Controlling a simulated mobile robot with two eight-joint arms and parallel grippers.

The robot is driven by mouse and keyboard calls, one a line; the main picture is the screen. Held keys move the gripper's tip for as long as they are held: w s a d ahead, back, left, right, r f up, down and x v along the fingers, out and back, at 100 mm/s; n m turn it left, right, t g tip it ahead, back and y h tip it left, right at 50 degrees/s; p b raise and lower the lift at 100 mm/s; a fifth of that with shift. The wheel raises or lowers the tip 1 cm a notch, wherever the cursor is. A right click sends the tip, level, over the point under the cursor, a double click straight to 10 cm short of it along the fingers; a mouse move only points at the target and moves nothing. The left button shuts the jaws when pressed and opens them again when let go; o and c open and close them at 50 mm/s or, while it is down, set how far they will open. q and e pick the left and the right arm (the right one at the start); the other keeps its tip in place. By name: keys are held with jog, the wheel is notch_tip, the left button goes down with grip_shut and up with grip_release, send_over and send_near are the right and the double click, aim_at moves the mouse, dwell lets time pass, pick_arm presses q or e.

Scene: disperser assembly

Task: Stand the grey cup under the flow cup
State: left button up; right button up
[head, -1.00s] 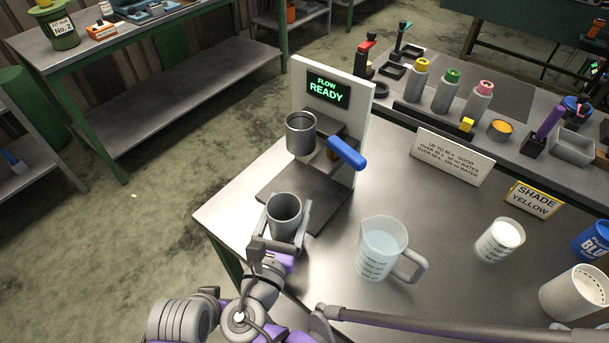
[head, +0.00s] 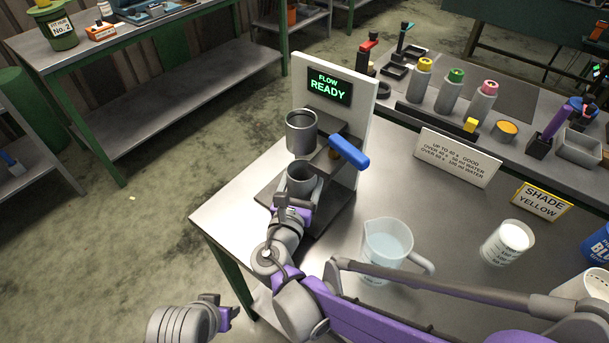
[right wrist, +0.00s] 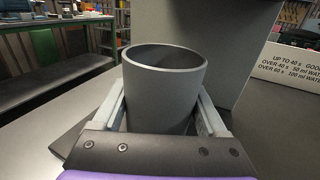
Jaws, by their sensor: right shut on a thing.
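The grey cup (head: 301,178) is upright in my right gripper (head: 296,190), whose fingers are closed on its sides. It also fills the middle of the right wrist view (right wrist: 165,85), its open top empty as far as I see. The flow cup (head: 301,133) is a grey metal cup held on the flow stand (head: 360,110), above the grey cup in the head view. The grey cup is over the stand's dark base plate (head: 326,215); I cannot tell whether it touches it.
A blue handle (head: 348,152) sticks out from the stand to the right of the flow cup. A clear jug of water (head: 387,246) stands close to my right arm. A white-filled beaker (head: 508,242) stands farther right. The table's left corner (head: 225,222) is bare.

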jog(key=o, duration=1.1)
jog(key=shift+f, duration=0.1)
jog(key=shift+c, duration=0.2)
jog(key=o, duration=0.3)
jog(key=shift+o, duration=0.2)
jog(key=shift+r, duration=0.25)
jog(key=p+v, duration=0.1)
jog(key=v, duration=1.1)
jog(key=shift+f, duration=0.1)
jog(key=shift+s, duration=0.1)
